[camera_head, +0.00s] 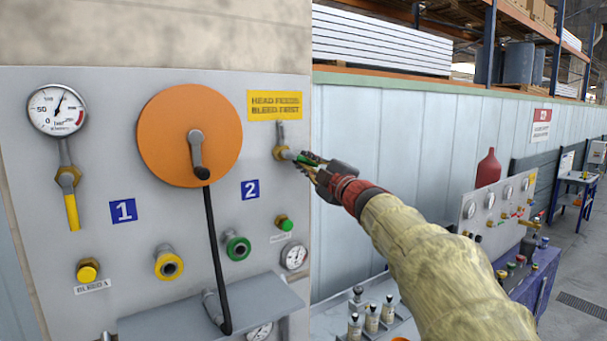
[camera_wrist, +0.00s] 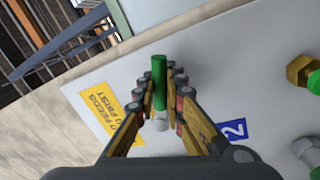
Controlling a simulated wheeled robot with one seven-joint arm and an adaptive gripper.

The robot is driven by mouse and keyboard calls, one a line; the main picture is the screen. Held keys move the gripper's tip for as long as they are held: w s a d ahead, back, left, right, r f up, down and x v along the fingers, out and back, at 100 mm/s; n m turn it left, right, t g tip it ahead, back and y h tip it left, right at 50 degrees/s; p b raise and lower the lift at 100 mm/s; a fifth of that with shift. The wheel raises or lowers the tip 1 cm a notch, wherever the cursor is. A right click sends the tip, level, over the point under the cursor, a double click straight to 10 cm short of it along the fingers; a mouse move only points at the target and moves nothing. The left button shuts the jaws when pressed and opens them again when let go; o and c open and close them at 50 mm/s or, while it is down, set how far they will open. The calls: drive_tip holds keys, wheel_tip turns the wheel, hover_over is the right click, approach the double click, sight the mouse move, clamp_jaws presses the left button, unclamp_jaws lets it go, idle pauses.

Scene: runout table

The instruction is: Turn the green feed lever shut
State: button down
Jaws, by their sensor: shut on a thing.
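The green feed lever (camera_wrist: 159,82) stands between the fingers of my gripper (camera_wrist: 161,85) in the wrist view. In the head view, my gripper (camera_head: 312,169) is at the right edge of the grey panel, shut on the green lever (camera_head: 308,158), which shows only in part. The lever sits on a valve with a brass fitting (camera_head: 281,153), below the yellow sign and right of the blue 2 label. A thin grey pipe rises above the fitting. The lever's grip is largely hidden by the fingers in the head view.
On the panel (camera_head: 95,250) are an orange disc (camera_head: 185,128) with a black-handled crank (camera_head: 213,255), a yellow lever (camera_head: 72,212) under a gauge (camera_head: 57,109), and several knobs and ports. A grey shelf (camera_head: 240,301) juts out below.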

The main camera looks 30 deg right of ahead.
drive_tip(key=shift+d+r+n+y+b, duration=0.15)
drive_tip(key=shift+r+n+y+b, duration=0.3)
drive_tip(key=shift+n, duration=0.85)
drive_tip(key=shift+d+r+n+y+b, duration=0.1)
drive_tip(key=shift+r+n+y+b, duration=0.15)
drive_tip(key=shift+r+n, duration=0.75)
drive_tip(key=shift+f+n, duration=0.25)
drive_tip(key=shift+n, duration=0.25)
drive_tip(key=c, duration=1.8)
unclamp_jaws()
drive_tip(key=shift+c, duration=0.2)
drive_tip(key=s+f, duration=0.2)
drive_tip(key=s, duration=0.9)
drive_tip(key=shift+s+d+f, duration=0.15)
drive_tip(key=shift+s+f, duration=0.05)
drive_tip(key=shift+s, duration=0.15)
